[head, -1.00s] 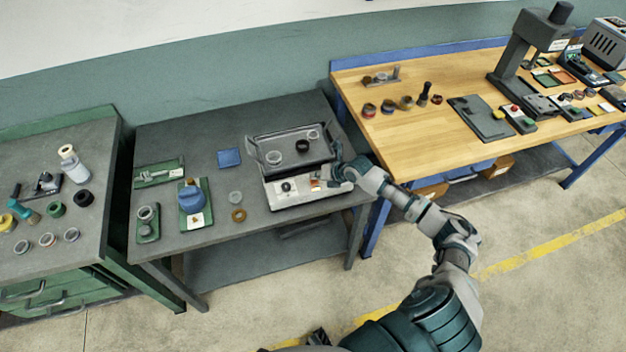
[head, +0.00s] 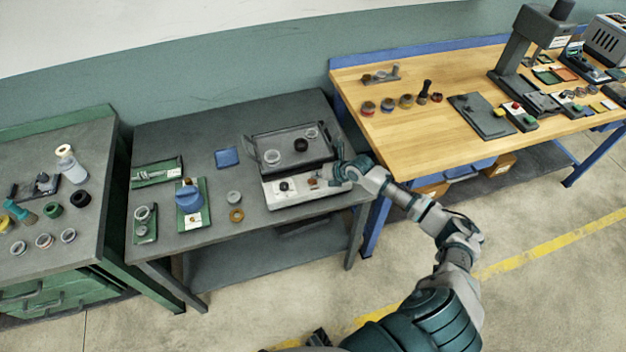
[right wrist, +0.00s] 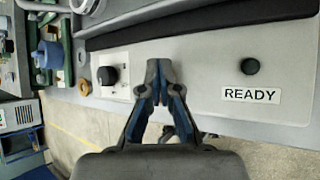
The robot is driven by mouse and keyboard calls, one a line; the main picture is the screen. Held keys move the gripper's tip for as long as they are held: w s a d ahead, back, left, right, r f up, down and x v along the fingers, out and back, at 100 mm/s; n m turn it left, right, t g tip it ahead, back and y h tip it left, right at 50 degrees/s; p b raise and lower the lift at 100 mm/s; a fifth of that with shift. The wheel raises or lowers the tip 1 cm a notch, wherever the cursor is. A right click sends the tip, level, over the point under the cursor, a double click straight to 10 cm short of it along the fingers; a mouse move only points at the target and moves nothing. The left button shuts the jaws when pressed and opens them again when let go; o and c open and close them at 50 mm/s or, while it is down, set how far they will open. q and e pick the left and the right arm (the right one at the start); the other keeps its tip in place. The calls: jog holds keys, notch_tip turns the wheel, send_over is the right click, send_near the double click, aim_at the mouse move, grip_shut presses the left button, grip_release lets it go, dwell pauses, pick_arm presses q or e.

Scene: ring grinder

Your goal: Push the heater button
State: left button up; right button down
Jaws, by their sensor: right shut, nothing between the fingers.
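The heater (head: 292,197) is a pale box with a dark tray (head: 262,146) on top, on the dark grey table. Its front panel has a black knob (head: 283,186) and a small reddish-brown patch (head: 313,182), likely the button. My right gripper (head: 338,172) is at the right end of the panel, shut and empty. In the right wrist view, the shut fingertips (right wrist: 160,72) point at the panel between the knob (right wrist: 107,75) and a dark round lamp or button (right wrist: 250,66) above a READY label (right wrist: 252,96). The fingers hide the panel behind them; contact cannot be told. My left gripper is out of view.
Several rings lie in and beside the tray. A blue-topped device (head: 190,198) and an orange ring (head: 236,215) are left of the heater. A wooden workbench (head: 425,135) with parts and a press stands to the right, close to my right forearm.

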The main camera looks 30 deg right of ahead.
aim_at(313, 182)
jog(key=shift+s+d+f, duration=0.1)
jog(key=shift+d+f, duration=0.15)
jog(key=shift+f, duration=0.1)
jog(key=shift+a+r, duration=0.1)
jog(key=shift+a, duration=0.5)
jog(key=shift+a+r+p, duration=0.35)
jog(key=shift+a+p, duration=0.1)
jog(key=shift+p, duration=0.2)
jog(key=shift+r, duration=0.45)
notch_tip(313, 182, up, 6)
jog(key=p, duration=0.4)
jog(key=shift+f, duration=0.25)
jog(key=shift+f, duration=0.15)
